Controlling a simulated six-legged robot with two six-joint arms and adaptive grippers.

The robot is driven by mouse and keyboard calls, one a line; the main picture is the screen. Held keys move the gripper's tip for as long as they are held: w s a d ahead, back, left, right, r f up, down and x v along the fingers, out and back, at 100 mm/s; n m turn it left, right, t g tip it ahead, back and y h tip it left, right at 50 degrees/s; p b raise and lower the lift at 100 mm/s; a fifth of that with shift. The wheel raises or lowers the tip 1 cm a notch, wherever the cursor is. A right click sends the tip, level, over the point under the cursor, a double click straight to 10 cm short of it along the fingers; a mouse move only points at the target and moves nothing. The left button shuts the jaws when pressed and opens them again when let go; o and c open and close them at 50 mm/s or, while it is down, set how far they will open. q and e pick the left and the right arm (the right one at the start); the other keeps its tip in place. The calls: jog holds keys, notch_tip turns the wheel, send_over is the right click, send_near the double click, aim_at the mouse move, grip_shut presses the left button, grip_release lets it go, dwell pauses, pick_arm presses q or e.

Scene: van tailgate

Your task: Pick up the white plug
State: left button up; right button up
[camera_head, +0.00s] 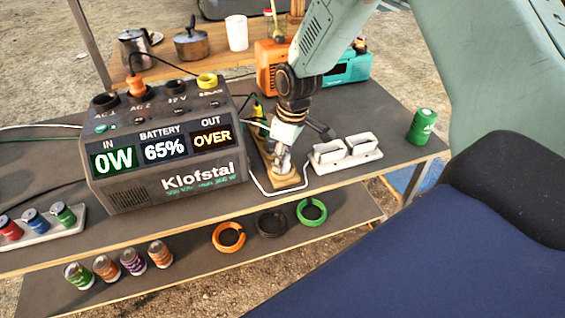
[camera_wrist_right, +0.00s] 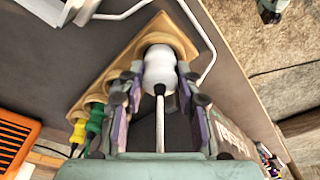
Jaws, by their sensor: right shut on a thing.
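The white plug (camera_wrist_right: 160,72) is between the fingers of my right gripper (camera_wrist_right: 158,95) in the right wrist view, with its white cord running down toward the palm. It sits at one end of a wooden holder (camera_wrist_right: 130,57); I cannot tell whether it is still seated in it. In the head view my right gripper (camera_head: 283,160) points down at the near end of this holder (camera_head: 287,184), just right of the power station, and mostly hides the plug. Green (camera_wrist_right: 94,125) and yellow (camera_wrist_right: 78,131) plugs stand farther along the holder. My left gripper is not in view.
The Klofstal power station (camera_head: 160,150) stands close on the left, with an orange plug (camera_head: 136,86) in its top. Rings (camera_head: 229,237) and cans (camera_head: 106,267) lie on the lower shelf.

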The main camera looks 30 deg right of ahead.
jog(key=shift+c, duration=1.2)
notch_tip(320, 180, up, 10)
jog(key=shift+f+p, duration=0.1)
jog(key=shift+p, duration=1.15)
jog(key=shift+r, duration=0.4)
notch_tip(320, 180, up, 14)
jog(key=p, duration=1.4)
jog(key=shift+f, duration=0.2)
jog(key=shift+p, duration=0.3)
